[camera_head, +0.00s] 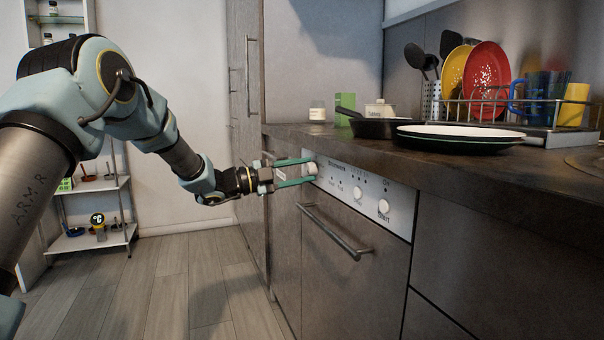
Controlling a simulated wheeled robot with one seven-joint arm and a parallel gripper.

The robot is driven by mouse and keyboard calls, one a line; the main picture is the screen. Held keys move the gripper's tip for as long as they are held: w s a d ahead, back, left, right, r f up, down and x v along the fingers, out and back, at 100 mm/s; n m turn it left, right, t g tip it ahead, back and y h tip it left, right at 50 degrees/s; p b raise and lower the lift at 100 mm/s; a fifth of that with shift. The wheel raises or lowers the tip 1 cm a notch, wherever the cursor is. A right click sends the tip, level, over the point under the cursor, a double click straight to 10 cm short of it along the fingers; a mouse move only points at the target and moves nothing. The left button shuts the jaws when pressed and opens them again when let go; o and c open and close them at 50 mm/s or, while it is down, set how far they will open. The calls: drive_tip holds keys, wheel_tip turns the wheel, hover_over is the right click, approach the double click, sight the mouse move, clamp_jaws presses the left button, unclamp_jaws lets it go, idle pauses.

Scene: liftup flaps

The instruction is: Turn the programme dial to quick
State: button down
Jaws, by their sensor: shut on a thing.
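The dishwasher's white control panel (372,196) runs under the counter edge, with small printed labels that are too small to read for certain. My gripper (309,171) reaches in from the left, its green fingers shut on the programme dial (312,169) at the panel's left end. The fingers hide part of the dial, and I cannot tell which setting it points at. Two more white knobs, a middle one (357,193) and a right one (383,206), sit further right on the panel, apart from my gripper.
A dishwasher door handle (335,232) sticks out below the panel. The counter (440,158) overhangs above, with a black pan (375,127), a plate (460,136) and a dish rack (490,108) on it. Floor (180,285) to the left is clear. A shelf (100,190) stands behind.

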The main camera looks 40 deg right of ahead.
drive_tip(key=shift+c, duration=1.9)
unclamp_jaws()
drive_tip(key=shift+w+a, duration=0.1)
drive_tip(key=p+v, duration=0.1)
drive_tip(key=v, duration=0.9)
drive_tip(key=shift+a, duration=0.3)
drive_tip(key=shift+w, duration=0.15)
